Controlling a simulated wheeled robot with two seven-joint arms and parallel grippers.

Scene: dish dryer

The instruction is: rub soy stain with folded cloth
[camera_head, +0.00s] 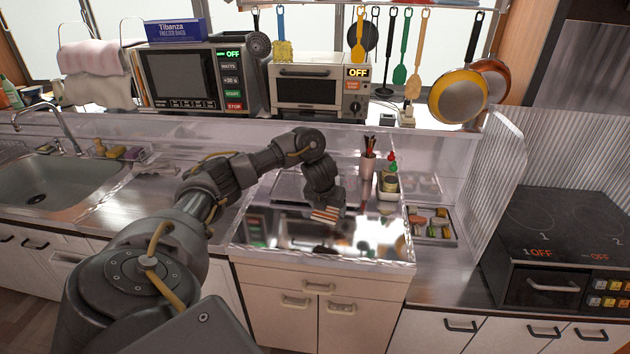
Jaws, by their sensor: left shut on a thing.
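My left arm reaches in from the lower left over the counter. Its gripper (326,206) points down above the shiny dish dryer top (385,247) and is shut on a small striped folded cloth (325,215). The cloth is at or just above the surface; I cannot tell whether it touches. Dark patches show on the glossy top below the cloth, but I cannot tell a soy stain from the reflections. My right gripper is not in view.
Behind the gripper to the right stand a utensil cup (368,166) and a condiment holder (388,186). A tray of food items (431,226) lies further right. A microwave (190,78) and toaster oven (308,86) stand on the back shelf. A sink (50,184) is left, a stove (565,225) right.

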